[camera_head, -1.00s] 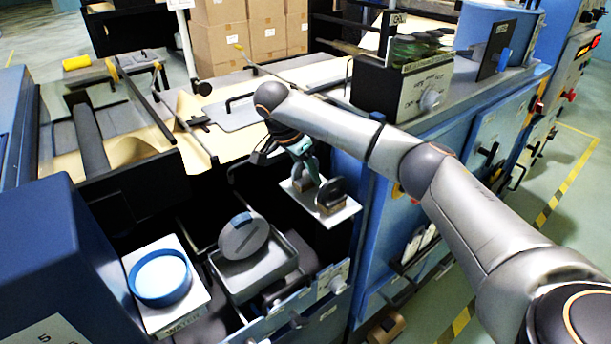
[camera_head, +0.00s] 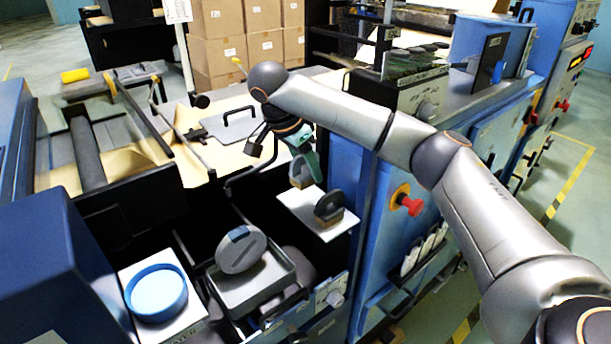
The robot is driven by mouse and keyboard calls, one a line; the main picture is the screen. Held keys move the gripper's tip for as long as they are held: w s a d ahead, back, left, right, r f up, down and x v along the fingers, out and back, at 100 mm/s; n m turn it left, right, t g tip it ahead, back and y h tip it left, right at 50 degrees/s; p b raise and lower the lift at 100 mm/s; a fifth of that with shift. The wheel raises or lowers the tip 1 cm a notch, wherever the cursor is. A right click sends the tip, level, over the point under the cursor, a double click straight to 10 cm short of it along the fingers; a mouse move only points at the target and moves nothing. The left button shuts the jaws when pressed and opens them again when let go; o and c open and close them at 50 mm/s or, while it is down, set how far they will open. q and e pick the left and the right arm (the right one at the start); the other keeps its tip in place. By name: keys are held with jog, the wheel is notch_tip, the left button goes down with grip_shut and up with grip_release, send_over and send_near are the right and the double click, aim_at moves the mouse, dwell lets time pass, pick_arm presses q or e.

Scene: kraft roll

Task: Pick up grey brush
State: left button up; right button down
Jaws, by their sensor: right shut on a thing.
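A white stand (camera_head: 309,215) sits in the middle, right of the open machine bay. A dark brush (camera_head: 330,206) with a brown base stands upright on it. A grey brush (camera_head: 300,174) is in the jaws of my right gripper (camera_head: 304,160), at the far edge of the stand. It appears raised a little above the stand, with its brown bottom edge showing. My right gripper reaches down from above and is shut on the grey brush; its fingers partly hide the brush top. My left gripper is not in view.
Left of the stand are a grey tray with a round grey disc (camera_head: 241,249) and a blue-rimmed round dish (camera_head: 158,291) on a white box. A blue cabinet with a red stop button (camera_head: 411,204) stands close on the right. Kraft paper lies behind.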

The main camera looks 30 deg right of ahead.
jog(key=s+a+r, duration=0.4)
jog(key=s+r, duration=0.2)
jog(key=s, duration=0.4)
jog(key=shift+s+r, duration=0.25)
jog(key=shift+s, duration=0.05)
